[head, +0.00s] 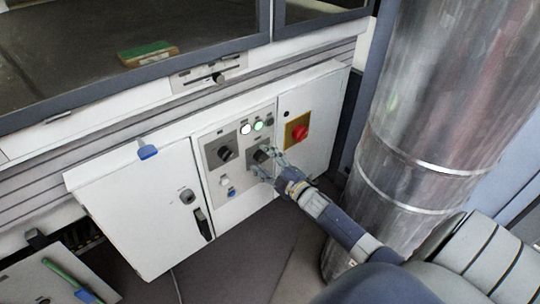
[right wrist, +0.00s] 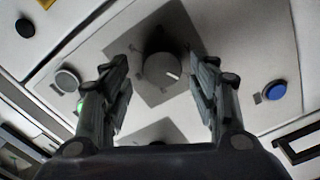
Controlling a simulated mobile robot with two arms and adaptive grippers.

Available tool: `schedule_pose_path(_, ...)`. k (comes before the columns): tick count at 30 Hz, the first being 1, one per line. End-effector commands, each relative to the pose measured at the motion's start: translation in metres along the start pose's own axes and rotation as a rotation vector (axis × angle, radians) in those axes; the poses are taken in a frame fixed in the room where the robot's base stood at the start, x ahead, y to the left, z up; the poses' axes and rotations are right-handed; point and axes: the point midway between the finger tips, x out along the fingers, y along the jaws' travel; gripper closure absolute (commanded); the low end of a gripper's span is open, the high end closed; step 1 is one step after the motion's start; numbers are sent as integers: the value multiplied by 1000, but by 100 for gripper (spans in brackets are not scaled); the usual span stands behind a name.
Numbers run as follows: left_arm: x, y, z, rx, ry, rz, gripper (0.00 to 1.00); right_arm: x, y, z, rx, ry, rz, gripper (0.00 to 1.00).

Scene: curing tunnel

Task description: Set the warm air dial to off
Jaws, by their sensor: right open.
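The control panel has two black dials on grey square plates, a left dial (head: 225,154) and a right dial (head: 261,155). Their labels are too small to read, so I cannot tell which is the warm air one. My right gripper (head: 268,167) is at the right dial, partly covering its plate. In the right wrist view the gripper (right wrist: 163,92) is open, its fingers either side of the right dial (right wrist: 163,70) and apart from it. The dial's white mark points to the lower right of that view. The left dial (right wrist: 157,143) is mostly hidden behind my gripper.
Lamps (head: 258,125) sit above the dials; a blue button (head: 231,192) sits below. A red emergency button (head: 300,132) is on a yellow plate to the right. A large metal duct (head: 440,100) stands right of my arm. A cabinet door (head: 145,215) is at left.

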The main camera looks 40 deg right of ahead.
Motion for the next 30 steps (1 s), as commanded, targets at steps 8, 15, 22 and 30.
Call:
schedule_pose_path(8,0,-2,-2,1,4,-3,60,-39,-1,0,0,-2,-2,45)
schedule_pose_path(15,0,-2,-2,1,5,-3,60,-83,0,-1,-1,-1,-1,45)
schedule_pose_path(22,0,-2,-2,1,6,-3,60,-110,2,-2,-2,1,1,45)
schedule_pose_path(30,0,-2,-2,1,6,-3,60,-117,3,-3,-2,3,3,45)
